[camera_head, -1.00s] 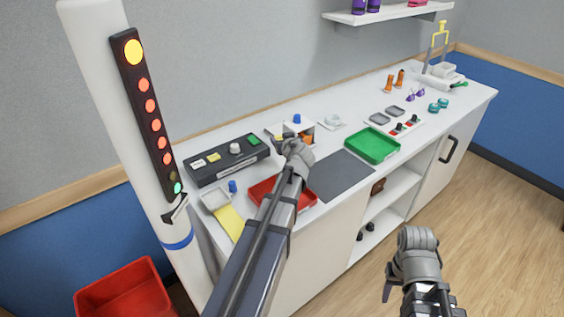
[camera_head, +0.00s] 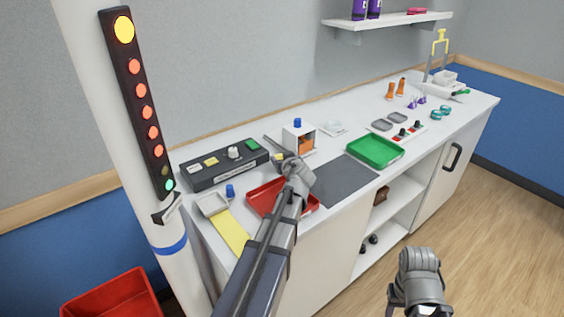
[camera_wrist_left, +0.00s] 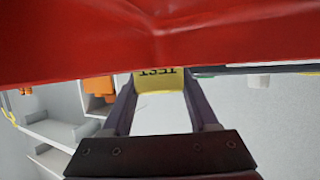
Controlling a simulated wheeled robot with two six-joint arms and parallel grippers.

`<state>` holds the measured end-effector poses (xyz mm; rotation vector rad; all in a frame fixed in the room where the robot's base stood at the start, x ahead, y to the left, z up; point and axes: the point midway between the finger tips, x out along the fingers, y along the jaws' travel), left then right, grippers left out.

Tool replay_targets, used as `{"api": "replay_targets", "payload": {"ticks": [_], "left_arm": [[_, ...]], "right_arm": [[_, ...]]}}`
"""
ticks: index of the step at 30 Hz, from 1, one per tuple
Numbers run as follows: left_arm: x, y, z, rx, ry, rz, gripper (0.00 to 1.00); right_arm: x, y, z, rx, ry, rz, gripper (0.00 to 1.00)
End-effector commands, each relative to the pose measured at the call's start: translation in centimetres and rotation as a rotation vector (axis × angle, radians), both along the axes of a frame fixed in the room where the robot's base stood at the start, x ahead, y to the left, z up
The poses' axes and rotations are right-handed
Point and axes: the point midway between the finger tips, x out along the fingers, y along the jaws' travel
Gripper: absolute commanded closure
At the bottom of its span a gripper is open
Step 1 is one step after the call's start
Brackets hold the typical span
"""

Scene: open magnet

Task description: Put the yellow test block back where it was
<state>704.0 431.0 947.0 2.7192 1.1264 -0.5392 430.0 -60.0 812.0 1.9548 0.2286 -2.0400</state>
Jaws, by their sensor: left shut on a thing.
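The yellow test block (camera_wrist_left: 160,82) is between my left gripper's fingers in the left wrist view, its dark TEST lettering upside down. In the head view a small yellow bit of it (camera_head: 280,157) shows at the fingertips. My left gripper (camera_head: 276,149) is shut on it, over the counter behind the red tray (camera_head: 262,206) and left of the white box with an orange inside (camera_head: 298,133). Whether the block touches anything below is hidden. My right gripper (camera_head: 408,307) is low in front of the counter, cut by the frame's bottom edge; its fingers are unclear.
A black control panel (camera_head: 207,176) stands left of my left gripper. A yellow strip (camera_head: 232,235), a dark grey mat (camera_head: 345,181) and a green tray (camera_head: 376,150) lie along the counter. A large red surface (camera_wrist_left: 150,35) covers the top of the left wrist view.

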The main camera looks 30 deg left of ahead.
Motion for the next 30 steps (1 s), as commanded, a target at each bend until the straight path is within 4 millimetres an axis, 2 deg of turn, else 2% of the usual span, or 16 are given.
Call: {"api": "replay_targets", "payload": {"ticks": [5,6,13,23,30], "left_arm": [[0.0,0.0,-0.4,0.000,0.000,0.000,1.00],[0.0,0.0,-0.3,0.000,0.000,0.000,0.38],[0.0,0.0,-0.3,0.000,0.000,0.000,0.12],[0.0,0.0,0.1,0.000,0.000,0.000,0.10],[-2.9,-2.7,1.9,0.000,0.000,-0.002,0.10]], "right_arm": [[0.0,0.0,-0.4,0.000,0.000,0.000,0.50],[0.0,0.0,-0.3,0.000,0.000,0.000,0.50],[0.0,0.0,-0.3,0.000,0.000,0.000,0.50],[0.0,0.0,0.2,0.000,0.000,0.000,0.50],[0.0,0.0,2.0,0.000,0.000,0.000,0.50]]}}
